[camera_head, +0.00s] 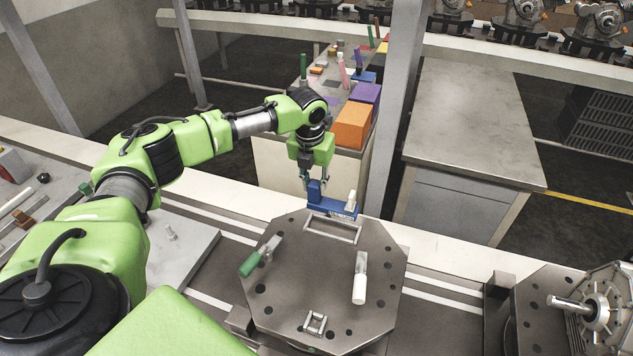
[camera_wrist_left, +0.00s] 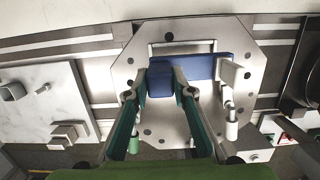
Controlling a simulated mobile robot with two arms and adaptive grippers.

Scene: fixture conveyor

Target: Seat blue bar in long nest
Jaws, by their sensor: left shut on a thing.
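The blue bar (camera_head: 328,208) has a raised blue block near its left end and a pale upright piece at its right end. My left gripper (camera_head: 315,184) is shut on the raised block, from above. In the left wrist view the bar (camera_wrist_left: 203,66) runs to the right from between the fingertips (camera_wrist_left: 165,76). The long nest (camera_head: 333,232), a pale rectangular frame, is on the grey plate (camera_head: 290,290) near its back edge. The bar appears just behind or above the nest's far side; its height is unclear. The right gripper is not in view.
A metal housing (camera_head: 605,310) is at right. An orange box (camera_head: 352,125) is on the back table.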

